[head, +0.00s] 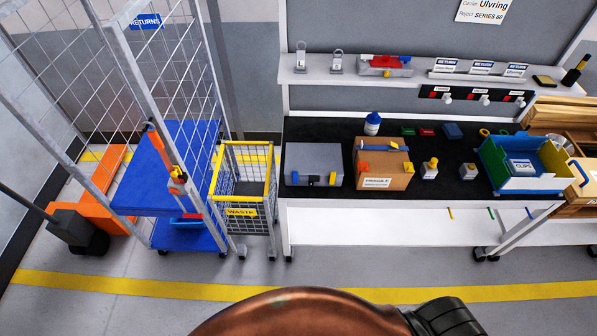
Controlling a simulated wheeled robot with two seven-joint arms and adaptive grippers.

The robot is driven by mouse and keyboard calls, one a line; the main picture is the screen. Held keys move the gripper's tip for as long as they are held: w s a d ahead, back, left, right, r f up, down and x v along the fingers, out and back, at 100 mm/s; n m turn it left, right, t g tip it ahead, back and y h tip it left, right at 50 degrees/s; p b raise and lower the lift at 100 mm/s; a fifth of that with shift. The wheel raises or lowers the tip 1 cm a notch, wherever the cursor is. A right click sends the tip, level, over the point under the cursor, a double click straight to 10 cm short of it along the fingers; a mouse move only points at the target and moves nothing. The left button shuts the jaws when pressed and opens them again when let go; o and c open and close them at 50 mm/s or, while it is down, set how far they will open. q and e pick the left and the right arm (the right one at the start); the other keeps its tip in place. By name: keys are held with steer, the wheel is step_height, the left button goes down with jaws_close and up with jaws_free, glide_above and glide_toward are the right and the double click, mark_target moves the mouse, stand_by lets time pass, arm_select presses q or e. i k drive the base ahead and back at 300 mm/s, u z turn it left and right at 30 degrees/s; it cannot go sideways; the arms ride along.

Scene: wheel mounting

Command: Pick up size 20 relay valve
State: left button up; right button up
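Two small grey fittings with yellow parts stand on the black bench top in the head view. The larger fitting (429,169) is just right of the cardboard box, and the smaller fitting (468,172) is farther right, beside the blue and green bin. Either may be a relay valve, but no size marking is legible at this distance. Neither gripper can be made out. A copper-coloured link with a dark ridged end, part of my own body, shows at the bottom edge, well short of the bench.
The black-topped bench (330,131) holds a grey case (315,164), a cardboard box (384,167) and a clips bin (523,172). A yellow-rimmed waste basket (243,194) and a wire cage trolley (160,165) stand left. Floor before the bench is clear.

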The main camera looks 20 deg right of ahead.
mark_target(468, 170)
steer(key=z, duration=2.3)
